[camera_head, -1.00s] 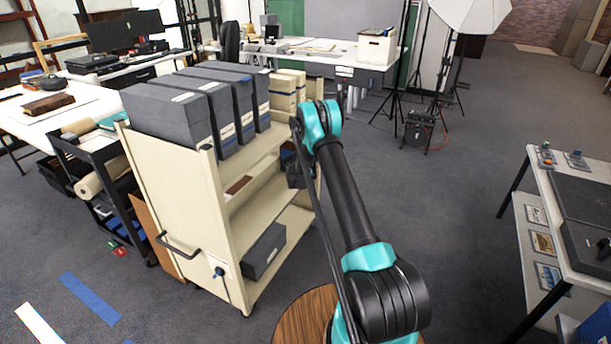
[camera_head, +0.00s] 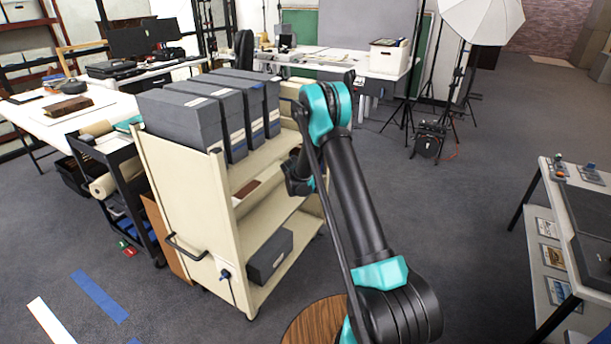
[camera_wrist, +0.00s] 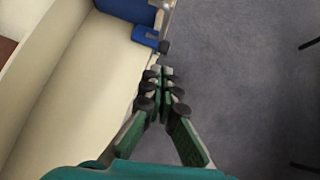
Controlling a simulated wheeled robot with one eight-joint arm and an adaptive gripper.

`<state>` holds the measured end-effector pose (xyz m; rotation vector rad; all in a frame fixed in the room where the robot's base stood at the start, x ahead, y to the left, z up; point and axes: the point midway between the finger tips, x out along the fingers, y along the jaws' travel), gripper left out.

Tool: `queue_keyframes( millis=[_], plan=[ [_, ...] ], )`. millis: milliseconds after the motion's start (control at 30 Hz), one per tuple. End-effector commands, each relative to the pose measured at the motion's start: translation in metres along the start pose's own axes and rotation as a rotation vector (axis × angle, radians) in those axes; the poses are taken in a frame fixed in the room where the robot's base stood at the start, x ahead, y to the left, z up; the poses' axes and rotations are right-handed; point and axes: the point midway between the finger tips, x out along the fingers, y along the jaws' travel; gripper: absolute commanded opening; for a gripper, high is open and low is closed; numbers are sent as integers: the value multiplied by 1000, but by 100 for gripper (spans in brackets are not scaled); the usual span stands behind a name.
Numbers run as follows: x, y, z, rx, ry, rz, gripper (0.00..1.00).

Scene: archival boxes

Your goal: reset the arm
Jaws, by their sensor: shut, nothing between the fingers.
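My arm reaches up and forward in the head view, beside the right side of the cream book cart (camera_head: 190,195). My gripper (camera_wrist: 163,72) shows in the wrist view with its green fingers closed together and nothing between them. It points down past the cart's edge, over the grey floor (camera_wrist: 240,70). In the head view the gripper is mostly hidden behind the arm; only dark parts show in front of the cart's shelves.
Several grey archival boxes (camera_head: 180,118) stand on the cart's top, and one grey box (camera_head: 270,256) lies on its bottom shelf. A table (camera_head: 545,185) with dark panels is at the right. A light stand (camera_head: 430,140) is behind. Floor between is clear.

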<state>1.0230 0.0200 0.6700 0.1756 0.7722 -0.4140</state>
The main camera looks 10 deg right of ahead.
Motion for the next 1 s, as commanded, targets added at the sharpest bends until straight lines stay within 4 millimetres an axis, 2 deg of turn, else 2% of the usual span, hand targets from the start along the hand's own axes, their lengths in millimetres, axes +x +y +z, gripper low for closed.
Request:
queue_keyframes(
  millis=[167,400,567,767,1000],
  plan=[
    [-28,-15,9,130,23,-3,0],
    [-103,-60,21,537,92,-22,0],
    [-156,-92,18,820,139,-48,0],
    [-220,-133,2,1173,194,-97,0],
    [-292,-181,-34,1591,252,-179,0]
  ],
)
